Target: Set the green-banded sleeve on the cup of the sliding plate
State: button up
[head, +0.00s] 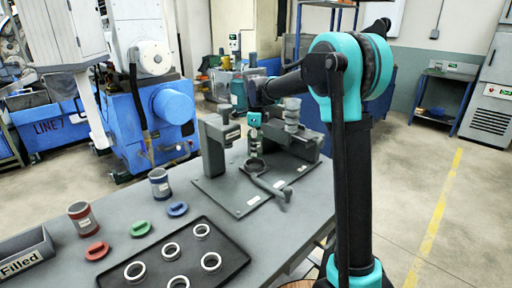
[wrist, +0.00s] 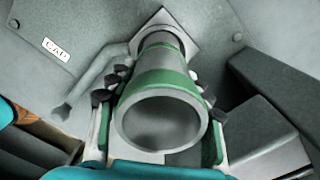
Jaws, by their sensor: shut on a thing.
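The green-banded sleeve (wrist: 163,105) is a grey hollow cylinder, its open end facing the wrist camera. My gripper (wrist: 158,100) is shut on it, with a finger on either side. In the wrist view a light diamond-shaped plate (wrist: 186,40) lies beyond the sleeve's far end. I cannot tell whether the sleeve touches the cup.
A lever handle (head: 272,189) lies in front of the cup. Red-banded (head: 82,219) and blue-banded (head: 160,186) sleeves, flat coloured pieces, a black tray (head: 225,268) with several rings and a "Filled" bin (head: 25,262) occupy the left.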

jog(key=shift+w+a+f, duration=0.1)
jog(key=shift+f, duration=2.65)
jog(key=shift+o, duration=0.5)
jog(key=shift+f, duration=0.15)
jog(key=shift+s+f, duration=0.15)
jog(key=shift+s, duration=0.05)
jog(key=shift+c, duration=1.4)
jog(key=shift+c, duration=0.6)
jog(key=shift+o, duration=0.3)
jog(key=shift+f, duration=0.1)
jog(key=shift+c, duration=0.6)
jog(key=shift+o, duration=0.4)
jog(key=shift+f, duration=0.15)
